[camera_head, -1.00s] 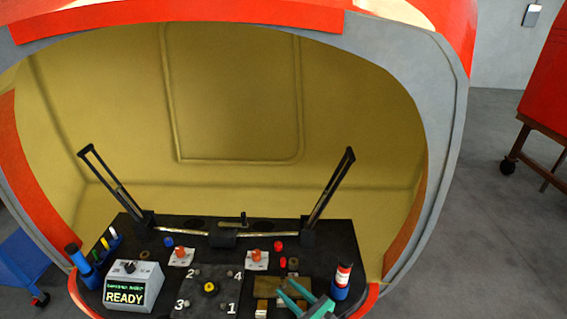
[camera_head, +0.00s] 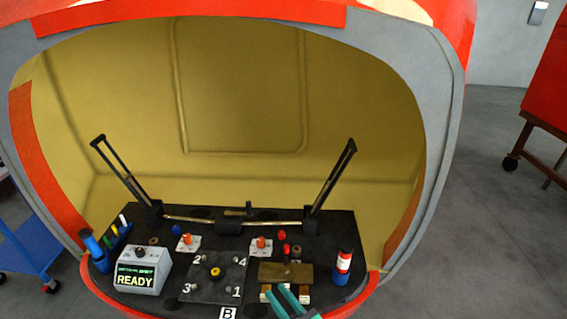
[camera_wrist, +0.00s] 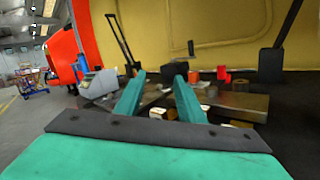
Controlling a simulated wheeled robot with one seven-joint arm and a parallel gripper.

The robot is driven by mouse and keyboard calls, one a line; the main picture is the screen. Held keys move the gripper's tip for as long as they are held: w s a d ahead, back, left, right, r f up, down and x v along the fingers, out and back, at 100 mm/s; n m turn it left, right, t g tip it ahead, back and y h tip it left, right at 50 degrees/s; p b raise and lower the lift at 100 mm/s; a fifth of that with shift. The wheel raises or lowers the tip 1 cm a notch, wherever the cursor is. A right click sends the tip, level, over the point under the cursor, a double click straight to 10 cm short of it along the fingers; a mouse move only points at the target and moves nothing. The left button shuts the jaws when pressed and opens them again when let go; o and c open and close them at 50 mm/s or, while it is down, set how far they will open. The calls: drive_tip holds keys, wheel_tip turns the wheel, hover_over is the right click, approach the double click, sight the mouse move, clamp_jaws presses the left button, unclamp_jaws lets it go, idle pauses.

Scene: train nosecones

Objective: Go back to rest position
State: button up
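My gripper (camera_head: 278,290) shows as two teal fingers at the bottom edge of the head view, in front of the brown block (camera_head: 286,271) on the black worktop. In the wrist view the two fingers (camera_wrist: 160,78) stand apart with nothing gripped between them, so it is open. Most of my arm is out of the head view. The black worktop (camera_head: 330,225) sits inside the red and grey train nosecone (camera_head: 440,120).
A blue cart (camera_head: 25,245) stands left. Grey floor (camera_head: 490,240) is open at right.

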drive_tip(key=s+a+r+m+t+h, duration=0.2)
drive_tip(key=s+m+t+h, duration=0.15)
drive_tip(key=s+m, duration=0.65)
drive_tip(key=s+a+r+m+t+h, duration=0.2)
drive_tip(key=s+m+h, duration=0.2)
drive_tip(key=s+m, duration=0.55)
drive_tip(key=s+d+r+m+g+h, duration=0.1)
drive_tip(key=s+d+r+m+g, duration=0.1)
drive_tip(key=s+m, duration=0.4)
drive_tip(key=s+d+r+m+g+h, duration=0.1)
drive_tip(key=s+r+m+g+h, duration=0.1)
drive_tip(key=s+m, duration=0.5)
drive_tip(key=s+d+r+m+g+h, duration=0.2)
drive_tip(key=s+r+m, duration=0.1)
drive_tip(key=s+m, duration=0.4)
drive_tip(key=s, duration=0.2)
drive_tip(key=shift+s+d, duration=0.3)
